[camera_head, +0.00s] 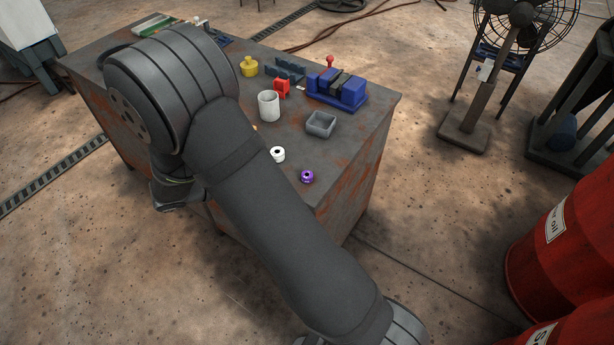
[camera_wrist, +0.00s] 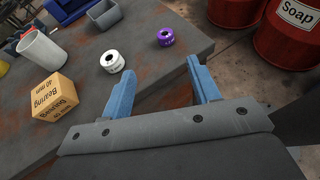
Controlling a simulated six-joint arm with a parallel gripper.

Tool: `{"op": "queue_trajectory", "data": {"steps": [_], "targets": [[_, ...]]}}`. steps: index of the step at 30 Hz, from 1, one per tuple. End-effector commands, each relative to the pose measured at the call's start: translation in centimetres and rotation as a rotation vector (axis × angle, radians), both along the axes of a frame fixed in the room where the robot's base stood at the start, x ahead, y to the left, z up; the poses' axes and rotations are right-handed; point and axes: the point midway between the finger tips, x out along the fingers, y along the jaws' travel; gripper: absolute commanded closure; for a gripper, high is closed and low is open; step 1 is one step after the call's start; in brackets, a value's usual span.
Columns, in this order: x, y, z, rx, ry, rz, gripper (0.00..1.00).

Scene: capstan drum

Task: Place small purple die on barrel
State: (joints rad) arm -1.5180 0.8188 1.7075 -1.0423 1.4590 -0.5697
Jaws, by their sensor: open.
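The small purple die (camera_head: 307,177) is a short round piece with a dark hole, lying near the table's right front edge. It also shows in the wrist view (camera_wrist: 166,37), beyond my fingertips. My gripper (camera_wrist: 160,68) is open and empty, its two blue fingers apart, with the purple die ahead of the gap and not touched. In the head view my arm hides the gripper. Red barrels stand on the floor right of the table: one (camera_head: 565,240) is labelled with "oil", another (camera_head: 585,328) is cut by the frame. The wrist view shows a "Soap" barrel (camera_wrist: 278,40) and another barrel (camera_wrist: 236,10).
The metal table (camera_head: 345,145) holds a white ring piece (camera_head: 278,154), a white cup (camera_head: 268,106), a grey bin (camera_head: 321,124), a blue vise (camera_head: 338,89) and a bearing box (camera_wrist: 55,97). A fan (camera_head: 520,25) stands behind. Open floor separates table and barrels.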

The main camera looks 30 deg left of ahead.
Motion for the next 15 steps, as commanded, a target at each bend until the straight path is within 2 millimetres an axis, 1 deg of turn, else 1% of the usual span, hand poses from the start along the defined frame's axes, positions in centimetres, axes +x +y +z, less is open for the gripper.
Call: {"op": "queue_trajectory", "data": {"steps": [1, 3, 9, 12, 15], "targets": [[1.1, -0.6, -0.5, -0.003, 0.0, -0.006, 0.44], [2.4, -1.2, -1.1, -0.002, 0.001, -0.006, 0.44], [5.8, -2.9, -2.7, -0.001, 0.002, -0.007, 0.44], [7.0, -3.4, -3.3, 0.0, 0.002, -0.005, 0.44], [7.6, -3.7, -3.5, 0.0, 0.002, -0.004, 0.44]]}}
